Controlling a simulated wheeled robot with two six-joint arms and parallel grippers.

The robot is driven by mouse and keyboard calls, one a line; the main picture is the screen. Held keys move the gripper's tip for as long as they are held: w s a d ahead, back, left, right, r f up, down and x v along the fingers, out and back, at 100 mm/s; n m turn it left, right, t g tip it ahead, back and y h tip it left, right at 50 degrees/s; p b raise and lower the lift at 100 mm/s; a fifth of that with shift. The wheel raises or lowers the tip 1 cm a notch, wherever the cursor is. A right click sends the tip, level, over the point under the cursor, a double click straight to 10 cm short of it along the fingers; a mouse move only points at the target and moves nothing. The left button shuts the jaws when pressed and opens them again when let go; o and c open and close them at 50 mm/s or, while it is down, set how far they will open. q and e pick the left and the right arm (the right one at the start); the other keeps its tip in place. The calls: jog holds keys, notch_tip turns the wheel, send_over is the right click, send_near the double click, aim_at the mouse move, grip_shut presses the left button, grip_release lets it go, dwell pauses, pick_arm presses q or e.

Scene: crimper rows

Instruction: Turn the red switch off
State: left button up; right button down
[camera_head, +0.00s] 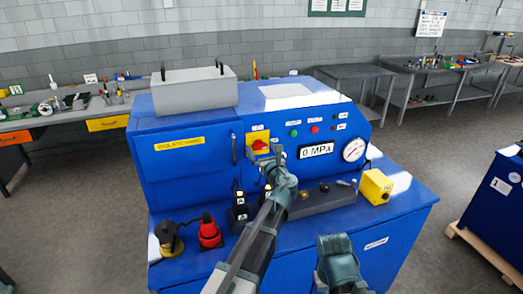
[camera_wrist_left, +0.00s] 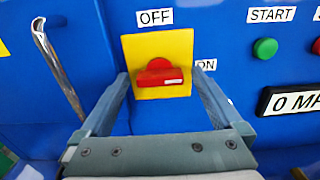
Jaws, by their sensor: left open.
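The red switch (camera_head: 260,145) is a rotary knob on a yellow plate (camera_head: 258,134) on the blue machine's front. In the left wrist view the red switch (camera_wrist_left: 159,74) has its bar lying horizontally, with a white mark on its right end toward the ON label (camera_wrist_left: 206,65). The OFF label (camera_wrist_left: 155,17) is above the plate. My left gripper (camera_head: 271,160) is open in front of the plate. In the wrist view its fingers (camera_wrist_left: 161,82) stand on either side of the knob; contact cannot be told. My right gripper (camera_head: 338,262) is low in the head view, its jaws unclear.
To the right of the switch are a green START button (camera_wrist_left: 265,48), a 0 MPa display (camera_head: 316,150) and a round gauge (camera_head: 354,149). A metal handle (camera_wrist_left: 58,65) is to the left. A yellow box (camera_head: 376,186) and a red-and-black device (camera_head: 209,233) stand on the ledge.

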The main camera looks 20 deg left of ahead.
pick_arm(q)
jog(key=c, duration=1.4)
jog(key=n, duration=0.9)
jog(key=shift+n, duration=0.3)
jog(key=n, duration=0.4)
jog(key=shift+n, duration=2.1)
